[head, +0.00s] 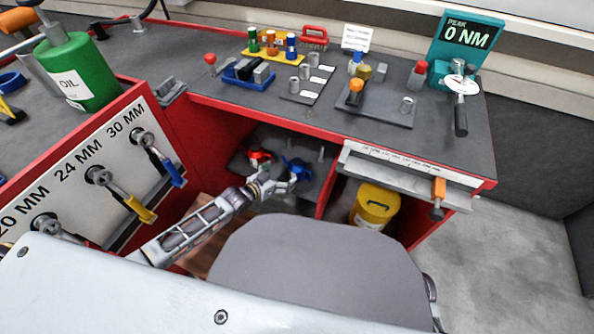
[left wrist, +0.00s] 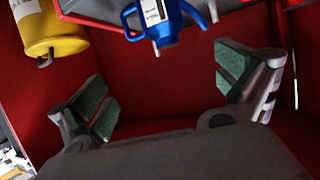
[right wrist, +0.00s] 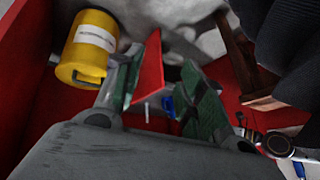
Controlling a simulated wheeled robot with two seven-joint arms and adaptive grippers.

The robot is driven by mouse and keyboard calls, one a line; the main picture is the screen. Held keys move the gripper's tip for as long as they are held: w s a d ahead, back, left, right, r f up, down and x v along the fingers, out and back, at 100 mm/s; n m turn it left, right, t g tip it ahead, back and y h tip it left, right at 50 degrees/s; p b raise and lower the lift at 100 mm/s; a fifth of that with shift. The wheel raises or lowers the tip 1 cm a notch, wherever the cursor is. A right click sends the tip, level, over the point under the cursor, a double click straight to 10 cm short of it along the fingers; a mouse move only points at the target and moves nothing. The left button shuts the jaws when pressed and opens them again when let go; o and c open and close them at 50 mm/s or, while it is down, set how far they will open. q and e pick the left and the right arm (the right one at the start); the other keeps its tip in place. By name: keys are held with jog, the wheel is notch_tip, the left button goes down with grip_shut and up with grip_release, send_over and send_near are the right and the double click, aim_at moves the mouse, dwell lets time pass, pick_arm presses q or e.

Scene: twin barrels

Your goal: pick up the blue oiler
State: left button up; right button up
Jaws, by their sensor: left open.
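The blue oiler (head: 297,170) stands on the shelf under the bench, beside a red oiler (head: 259,157). In the left wrist view the blue oiler (left wrist: 158,25) shows at the top, upside down in the picture, with a white label and a side handle. My left gripper (head: 278,184) is close to it on its left and near side, open with nothing between the pads (left wrist: 160,92). Whether a finger touches the oiler I cannot tell. My right gripper (right wrist: 162,92) shows only in the right wrist view, its fingers apart and empty.
A red divider (head: 328,190) stands right of the blue oiler. Beyond it is a yellow can (head: 375,206), also in the right wrist view (right wrist: 90,47). The bench top (head: 330,110) overhangs the shelf. A side panel with coloured-handled wrenches (head: 125,195) stands to the left.

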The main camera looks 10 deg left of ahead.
aim_at(298, 166)
pick_arm(q)
jog(key=shift+b+x, duration=2)
jog(key=shift+x, duration=2.25)
pick_arm(e)
jog(key=shift+t+y, duration=0.4)
jog(key=shift+w+a+f, duration=0.1)
jog(key=shift+a+f, duration=0.05)
jog(key=shift+f, duration=0.75)
jog(key=shift+a+f, duration=0.2)
jog(key=shift+f, duration=0.75)
jog(key=shift+w+a+f, duration=0.1)
jog(key=shift+a+f, duration=0.05)
jog(key=shift+f, duration=0.75)
pick_arm(q)
jog(key=shift+f, duration=0.15)
pick_arm(e)
jog(key=shift+f, duration=0.1)
pick_arm(q)
jog(key=shift+b+x, duration=1.2)
jog(key=shift+x, duration=0.2)
jog(key=shift+b+x, duration=0.7)
jog(key=shift+x, duration=0.45)
pick_arm(e)
jog(key=shift+w+a+f+y, duration=0.1)
jog(key=shift+a+f+y, duration=0.1)
jog(key=shift+f, duration=0.65)
jog(key=shift+a+f+y, duration=0.1)
jog(key=shift+a+f, duration=0.1)
jog(key=shift+f, duration=0.6)
